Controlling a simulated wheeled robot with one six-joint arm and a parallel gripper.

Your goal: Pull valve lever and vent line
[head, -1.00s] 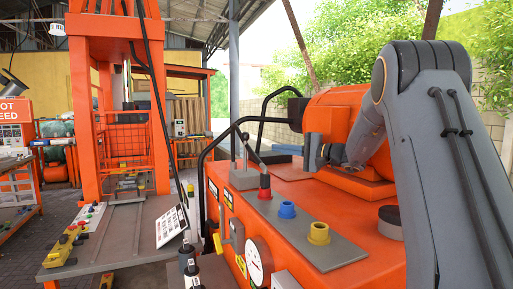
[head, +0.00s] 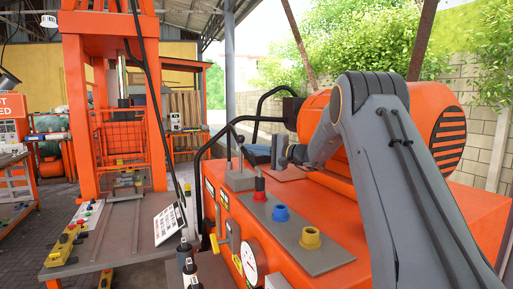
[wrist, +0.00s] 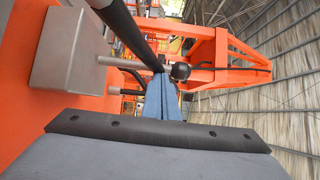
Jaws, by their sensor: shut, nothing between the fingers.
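A lever with a thin metal rod rises from a grey box (head: 239,181) at the far left of the orange machine (head: 400,210). In the wrist view the box (wrist: 72,52) is at upper left, and the lever's black ball knob (wrist: 180,71) is near the middle. My gripper (head: 277,151) is above the machine top, right of the lever in the head view. Its blue fingers (wrist: 161,98) are shut and empty. Their tips appear close to the knob; I cannot tell if they touch. I cannot make out which part is the vent line.
Red (head: 259,190), blue (head: 280,213) and yellow (head: 310,238) fittings stand on a grey plate atop the machine. A gauge (head: 250,259) is on its front. A black rail (head: 203,165) curves by the lever. An orange press frame (head: 80,110) stands at left.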

